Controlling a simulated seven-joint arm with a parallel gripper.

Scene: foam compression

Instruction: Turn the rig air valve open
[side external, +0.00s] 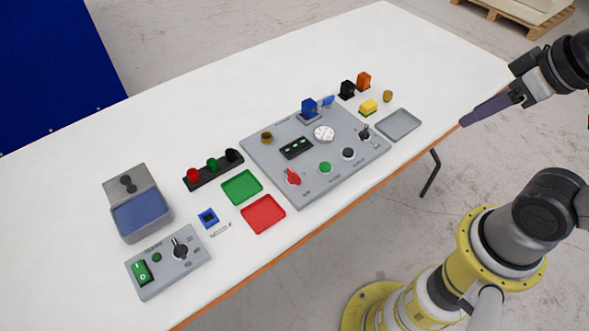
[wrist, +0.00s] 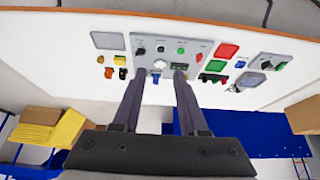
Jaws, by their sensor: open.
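A grey rig panel (side external: 310,168) lies on the white table, and it shows in the wrist view (wrist: 203,44). On its far edge sits a blue block with a light-blue lever (side external: 326,101), possibly the air valve; labels are too small to read. The lever also shows in the wrist view (wrist: 155,77). The panel also has a red knob (side external: 293,177), a white round gauge (side external: 324,133) and a black toggle (side external: 365,133). My gripper (side external: 466,122) is open and empty, in the air right of the panel in the side view. Its two fingers (wrist: 159,78) show apart in the wrist view.
A grey tray (side external: 399,125), a yellow block (side external: 368,107) and black and orange connectors (side external: 363,81) stand right of the panel. Green (side external: 242,187) and red (side external: 263,214) trays and a switch box (side external: 168,262) are left. The table's far side is clear.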

